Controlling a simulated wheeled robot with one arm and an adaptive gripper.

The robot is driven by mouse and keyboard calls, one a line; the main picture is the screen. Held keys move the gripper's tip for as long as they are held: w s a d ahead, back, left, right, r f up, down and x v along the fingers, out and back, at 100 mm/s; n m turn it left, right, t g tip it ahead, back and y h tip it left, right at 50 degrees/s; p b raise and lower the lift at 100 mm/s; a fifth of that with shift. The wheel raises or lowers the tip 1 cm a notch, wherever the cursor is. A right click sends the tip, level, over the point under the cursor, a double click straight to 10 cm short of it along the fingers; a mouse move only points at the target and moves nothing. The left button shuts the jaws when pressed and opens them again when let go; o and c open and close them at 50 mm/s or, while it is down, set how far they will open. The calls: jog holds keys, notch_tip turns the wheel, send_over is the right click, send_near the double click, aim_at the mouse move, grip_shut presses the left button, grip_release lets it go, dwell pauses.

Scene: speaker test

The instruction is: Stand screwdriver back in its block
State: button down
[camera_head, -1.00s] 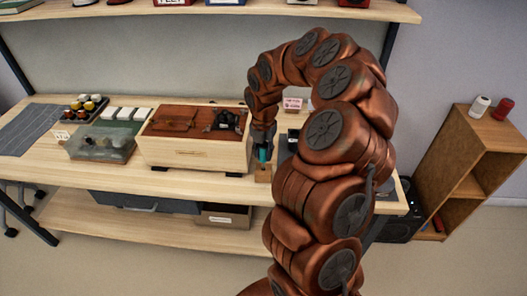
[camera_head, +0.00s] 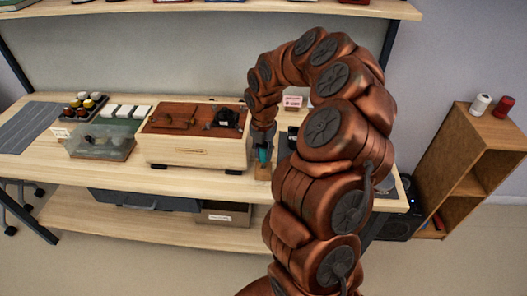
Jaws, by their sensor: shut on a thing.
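My gripper (camera_head: 263,143) points down over the front part of the table, just right of the wooden chest. It is shut on the screwdriver (camera_head: 264,155), whose teal handle shows at the fingertips. The small wooden block (camera_head: 263,173) stands on the table directly below. The screwdriver looks upright. Its lower end meets the block's top in this view; I cannot tell how deep it sits in the block.
The wooden chest (camera_head: 194,152) with a red-brown top stands close on the left. A clear box (camera_head: 101,145) stands farther left. Dark items and a pink label (camera_head: 292,102) are to the right, partly behind my arm. The table's front edge is close to the block.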

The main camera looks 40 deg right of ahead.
jog(key=shift+f+b, duration=0.5)
jog(key=shift+f, duration=0.85)
dwell(2.1)
jog(key=c, duration=0.8)
grip_release()
